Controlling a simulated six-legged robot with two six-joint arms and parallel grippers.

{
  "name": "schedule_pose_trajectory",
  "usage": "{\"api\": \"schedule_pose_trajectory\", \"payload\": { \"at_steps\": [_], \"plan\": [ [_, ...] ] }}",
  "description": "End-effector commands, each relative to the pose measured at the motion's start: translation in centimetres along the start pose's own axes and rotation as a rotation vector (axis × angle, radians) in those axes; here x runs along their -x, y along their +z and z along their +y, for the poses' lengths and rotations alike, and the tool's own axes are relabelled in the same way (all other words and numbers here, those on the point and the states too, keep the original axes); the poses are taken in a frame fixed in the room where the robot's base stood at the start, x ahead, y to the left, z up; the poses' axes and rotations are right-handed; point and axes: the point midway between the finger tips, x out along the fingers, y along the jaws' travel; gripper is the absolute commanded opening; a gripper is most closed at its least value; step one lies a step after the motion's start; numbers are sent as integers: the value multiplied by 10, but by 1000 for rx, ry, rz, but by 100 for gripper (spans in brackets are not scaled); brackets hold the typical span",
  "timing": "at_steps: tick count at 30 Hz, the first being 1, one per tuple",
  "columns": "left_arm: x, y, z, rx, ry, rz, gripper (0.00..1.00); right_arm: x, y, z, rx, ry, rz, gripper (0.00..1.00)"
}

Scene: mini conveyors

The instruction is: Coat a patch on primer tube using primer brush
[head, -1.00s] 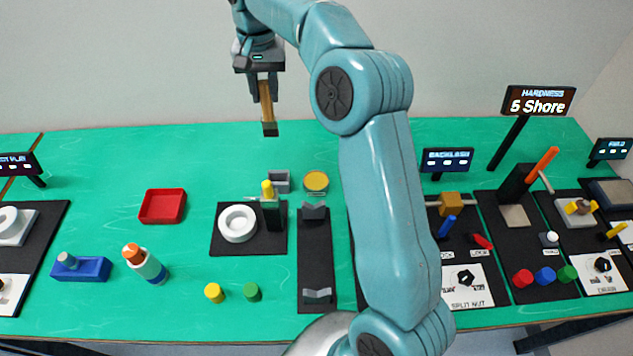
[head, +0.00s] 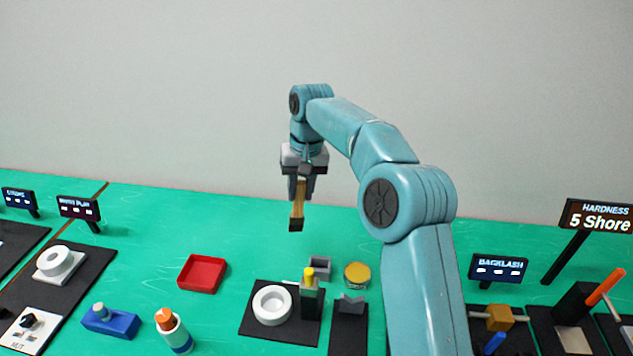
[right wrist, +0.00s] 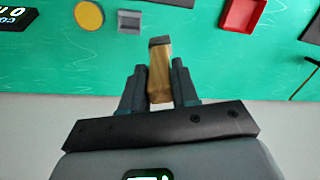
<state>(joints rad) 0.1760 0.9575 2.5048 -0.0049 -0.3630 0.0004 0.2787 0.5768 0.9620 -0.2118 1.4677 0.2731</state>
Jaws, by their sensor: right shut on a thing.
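My right gripper (head: 301,190) is shut on a wooden brush (head: 297,212) with a dark end, which hangs downward above the back of the green table. In the right wrist view the brush (right wrist: 160,78) sits between the two fingers (right wrist: 158,70), and its dark end touches nothing. I cannot tell for sure which thing is the primer tube. A round tin with a yellow top (head: 357,272) and a small grey open holder (head: 320,266) stand on the table. A grey V-shaped rest (head: 351,305) shows on a black strip, partly cut off. My left gripper is not in view.
A white ring (head: 272,305) and a dark block with a yellow knob (head: 310,290) share a black mat. The BACKLASH sign (head: 498,268) stands right. Table around the red tray is clear.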

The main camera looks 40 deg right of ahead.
Motion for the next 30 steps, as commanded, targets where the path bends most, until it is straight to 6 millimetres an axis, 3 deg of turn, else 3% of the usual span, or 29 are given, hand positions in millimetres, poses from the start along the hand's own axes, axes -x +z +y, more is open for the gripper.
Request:
{"api": "schedule_pose_trajectory", "payload": {
  "at_steps": [8,15,21,25,30],
  "plan": [
    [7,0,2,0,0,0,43,-34,11,36,20,-58,-5,0],
    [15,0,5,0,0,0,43,-57,42,110,-152,-119,30,0],
    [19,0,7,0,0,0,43,-56,66,171,-301,-172,73,0],
    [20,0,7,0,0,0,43,-55,69,188,-336,-201,85,0],
    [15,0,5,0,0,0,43,-61,69,189,-336,-217,89,0]
  ]
}}
